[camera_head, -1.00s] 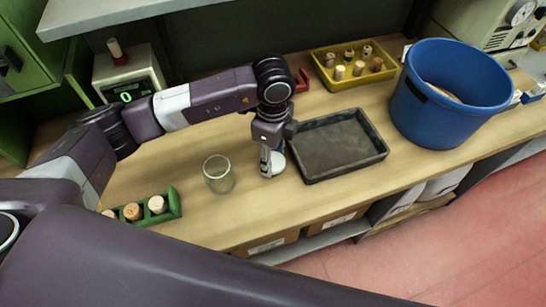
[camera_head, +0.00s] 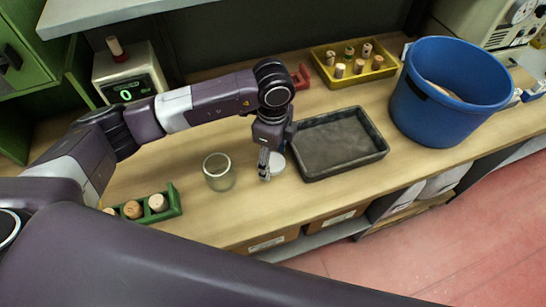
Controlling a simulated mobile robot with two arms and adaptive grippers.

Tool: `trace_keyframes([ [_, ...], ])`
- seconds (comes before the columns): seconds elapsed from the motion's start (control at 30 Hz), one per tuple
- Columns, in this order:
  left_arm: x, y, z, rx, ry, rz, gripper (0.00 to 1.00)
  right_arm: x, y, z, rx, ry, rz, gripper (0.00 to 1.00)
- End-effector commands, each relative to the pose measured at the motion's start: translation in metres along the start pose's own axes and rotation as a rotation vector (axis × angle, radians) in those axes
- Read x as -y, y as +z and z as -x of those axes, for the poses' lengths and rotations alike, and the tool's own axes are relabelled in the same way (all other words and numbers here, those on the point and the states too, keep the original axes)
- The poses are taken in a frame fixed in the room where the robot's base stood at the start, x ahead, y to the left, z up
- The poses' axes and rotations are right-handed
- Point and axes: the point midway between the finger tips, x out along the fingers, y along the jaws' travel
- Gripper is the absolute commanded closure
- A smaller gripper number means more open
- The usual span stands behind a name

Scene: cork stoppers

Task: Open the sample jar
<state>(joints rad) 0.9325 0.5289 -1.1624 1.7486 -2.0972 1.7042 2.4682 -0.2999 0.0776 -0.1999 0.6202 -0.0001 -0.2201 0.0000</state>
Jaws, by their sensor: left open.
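The glass sample jar (camera_head: 218,174) stands upright on the wooden bench, left of my left gripper. Its mouth looks uncovered and it seems empty. A pale round disc, which looks like the jar's lid (camera_head: 278,164), lies on the bench right of the jar. My left gripper (camera_head: 265,176) points down just beside the disc's left edge, between disc and jar. It is open, and the disc is partly hidden behind it. Whether its fingers touch the disc I cannot tell. My right gripper is out of the picture.
A dark empty tray (camera_head: 342,173) lies close right of the gripper. A yellow tray of corks (camera_head: 331,82), a blue bucket (camera_head: 440,116), a scale (camera_head: 129,91) and a green cork rack (camera_head: 172,209) stand around. The bench in front of the jar is clear.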

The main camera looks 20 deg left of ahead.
Motion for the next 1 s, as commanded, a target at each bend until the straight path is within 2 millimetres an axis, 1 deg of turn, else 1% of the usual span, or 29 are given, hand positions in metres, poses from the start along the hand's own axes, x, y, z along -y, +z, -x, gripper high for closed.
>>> trace_keyframes([
  [0.03,0.000,0.000,0.005,0.000,-0.001,0.000,0.38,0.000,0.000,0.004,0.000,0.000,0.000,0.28],
  [0.07,0.001,0.000,0.006,0.000,-0.002,-0.001,0.38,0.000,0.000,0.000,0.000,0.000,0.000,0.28],
  [0.17,0.002,0.000,0.021,0.000,-0.005,-0.001,0.38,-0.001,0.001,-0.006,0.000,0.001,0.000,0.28],
  [0.4,0.002,0.000,0.073,-0.001,-0.007,-0.001,0.38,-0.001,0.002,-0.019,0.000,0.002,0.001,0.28],
  [0.5,0.001,0.000,0.093,-0.001,-0.005,-0.001,0.38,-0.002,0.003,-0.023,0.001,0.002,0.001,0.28],
  [0.6,0.001,0.000,0.107,0.000,-0.003,0.000,0.38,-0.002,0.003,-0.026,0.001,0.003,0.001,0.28],
  [0.73,0.000,0.000,0.119,0.000,-0.002,0.000,0.38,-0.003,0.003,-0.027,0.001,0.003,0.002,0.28],
  [0.93,0.000,0.000,0.123,0.001,0.000,0.000,0.38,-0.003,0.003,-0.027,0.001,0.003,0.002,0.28],
  [1.0,0.000,0.000,0.127,0.000,-0.001,0.000,0.38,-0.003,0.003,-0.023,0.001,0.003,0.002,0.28],
])
